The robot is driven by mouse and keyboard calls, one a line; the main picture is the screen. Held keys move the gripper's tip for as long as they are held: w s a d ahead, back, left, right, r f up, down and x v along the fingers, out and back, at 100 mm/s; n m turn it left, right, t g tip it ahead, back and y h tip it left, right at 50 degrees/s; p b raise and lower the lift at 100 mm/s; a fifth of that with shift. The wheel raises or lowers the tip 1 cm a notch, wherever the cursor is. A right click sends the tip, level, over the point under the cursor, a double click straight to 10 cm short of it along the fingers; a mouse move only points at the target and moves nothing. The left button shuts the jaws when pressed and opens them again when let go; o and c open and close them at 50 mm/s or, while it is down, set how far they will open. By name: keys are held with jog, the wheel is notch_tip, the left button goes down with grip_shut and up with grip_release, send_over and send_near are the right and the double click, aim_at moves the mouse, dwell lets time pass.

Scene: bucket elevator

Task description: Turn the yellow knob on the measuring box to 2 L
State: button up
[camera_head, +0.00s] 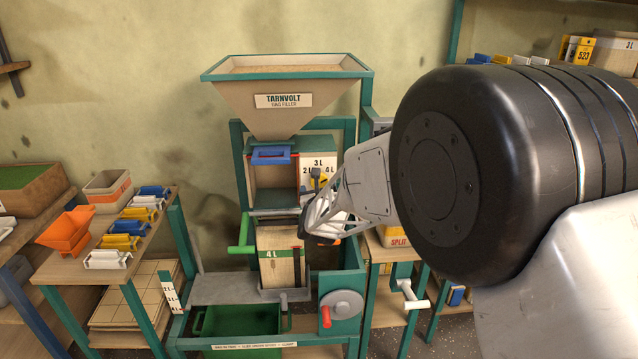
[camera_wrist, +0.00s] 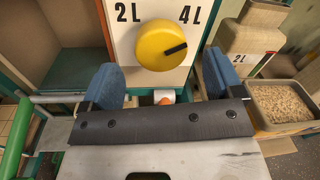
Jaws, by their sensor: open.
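The yellow knob (camera_wrist: 160,42) sits on the white face (camera_wrist: 188,70) of the measuring box, between the marks 2 L and 4 L in the wrist view. Its black pointer line points right and slightly up, to the 4 L side. In the head view the white scale panel (camera_head: 318,161) reads 3 L at the top, with the knob (camera_head: 319,178) small and partly hidden below. My gripper (camera_wrist: 162,72) is open, its two blue-padded fingers apart to the left and right, just below the knob. Whether the fingertips reach the knob's depth is unclear.
A hopper (camera_head: 288,100) stands above the measuring box. A 4 L bag (camera_head: 281,256) stands below it, near a green handle (camera_head: 242,249). A red-handled wheel (camera_head: 341,305) is at lower right. A grain tray (camera_wrist: 288,103) lies right in the wrist view.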

jog(key=shift+w+d, duration=0.2)
jog(key=shift+w, duration=2.05)
jog(key=c, duration=0.9)
